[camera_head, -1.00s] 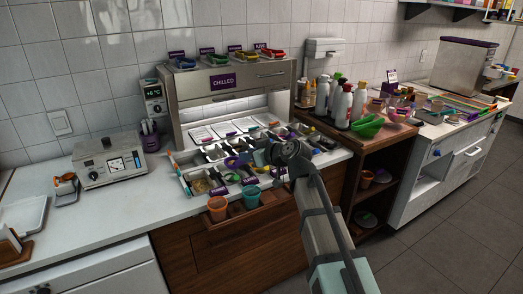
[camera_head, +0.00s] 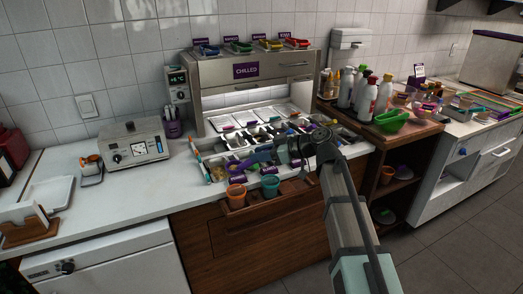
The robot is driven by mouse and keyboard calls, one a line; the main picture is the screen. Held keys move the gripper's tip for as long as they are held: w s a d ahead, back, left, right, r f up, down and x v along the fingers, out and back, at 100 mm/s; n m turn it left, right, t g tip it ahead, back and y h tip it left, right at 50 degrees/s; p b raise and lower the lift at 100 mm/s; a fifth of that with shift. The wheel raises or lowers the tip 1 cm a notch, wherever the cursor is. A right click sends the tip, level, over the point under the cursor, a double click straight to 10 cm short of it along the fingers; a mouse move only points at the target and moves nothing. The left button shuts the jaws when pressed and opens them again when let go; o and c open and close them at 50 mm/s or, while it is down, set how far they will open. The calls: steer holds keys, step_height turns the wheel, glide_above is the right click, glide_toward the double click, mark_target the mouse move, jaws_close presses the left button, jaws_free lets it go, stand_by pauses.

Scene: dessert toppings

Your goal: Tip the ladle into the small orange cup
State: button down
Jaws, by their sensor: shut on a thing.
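The small orange cup (camera_head: 236,192) stands upright at the front edge of the topping station, left of a teal cup. My gripper (camera_head: 279,154) is above and behind the teal cup, up and to the right of the orange cup. It is shut on a purple ladle (camera_head: 261,156), which reaches left from the jaws toward the space above and behind the orange cup. The ladle's bowl is too small and crowded to make out, and I cannot tell its tilt or contents. My arm hides part of the bins on the right.
The teal cup (camera_head: 270,186) stands close beside the orange one. Topping bins with several utensils lie behind, under the steel chilled cabinet (camera_head: 246,71). The white counter (camera_head: 130,205) at left has free room.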

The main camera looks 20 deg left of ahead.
steer(key=shift+f, duration=1.55)
steer(key=m+t+h, duration=0.1)
steer(key=m, duration=0.8)
steer(key=d+f+m+t+h, duration=0.1)
steer(key=m, duration=0.9)
steer(key=f+m+h, duration=0.1)
steer(key=m, duration=0.9)
steer(key=shift+d+f+t, duration=0.2)
steer(key=shift+f+t, duration=0.05)
steer(key=shift+t, duration=0.15)
steer(key=shift+m, duration=0.3)
